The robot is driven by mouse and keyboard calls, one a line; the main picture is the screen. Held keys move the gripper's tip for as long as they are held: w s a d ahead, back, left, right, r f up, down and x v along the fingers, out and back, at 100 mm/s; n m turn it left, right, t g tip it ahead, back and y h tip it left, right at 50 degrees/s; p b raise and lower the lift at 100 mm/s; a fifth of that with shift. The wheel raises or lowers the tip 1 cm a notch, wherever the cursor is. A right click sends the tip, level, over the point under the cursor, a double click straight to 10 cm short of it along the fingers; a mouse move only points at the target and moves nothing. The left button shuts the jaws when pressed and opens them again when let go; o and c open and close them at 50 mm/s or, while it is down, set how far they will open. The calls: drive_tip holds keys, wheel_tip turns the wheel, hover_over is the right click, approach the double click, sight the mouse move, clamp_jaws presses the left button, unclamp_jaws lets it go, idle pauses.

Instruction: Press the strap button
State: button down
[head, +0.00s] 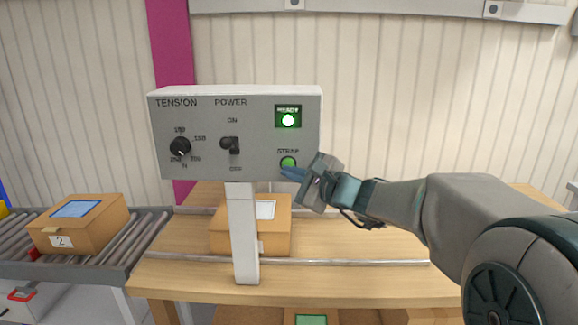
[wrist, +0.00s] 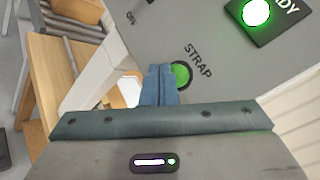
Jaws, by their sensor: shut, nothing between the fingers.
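The green strap button (head: 288,162) sits at the lower right of the grey control panel (head: 205,122), under the lit ready lamp (head: 288,119). In the wrist view the round green strap button (wrist: 181,75) shows beside the word STRAP, partly hidden behind the fingertips. My gripper (head: 290,173) is shut and empty, with its blue fingertips just below the button in the head view. In the wrist view my gripper (wrist: 160,70) overlaps the button's left edge. I cannot tell whether the tips touch the button or the panel.
The panel stands on a white post (head: 243,235) on a wooden table (head: 350,275). A cardboard box (head: 228,232) sits behind the post. Another box (head: 80,224) rests on the roller conveyor (head: 120,248) at left. The panel also carries a tension knob (head: 180,147) and a power switch (head: 230,145).

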drive_tip(key=shift+w, duration=0.1)
idle(0.3)
drive_tip(key=shift+w+b, duration=0.3)
drive_tip(key=shift+w, duration=0.45)
idle(0.6)
drive_tip(key=shift+s+b, duration=0.1)
drive_tip(key=shift+b, duration=0.2)
drive_tip(key=shift+s+b, duration=0.45)
drive_tip(key=shift+s, duration=0.3)
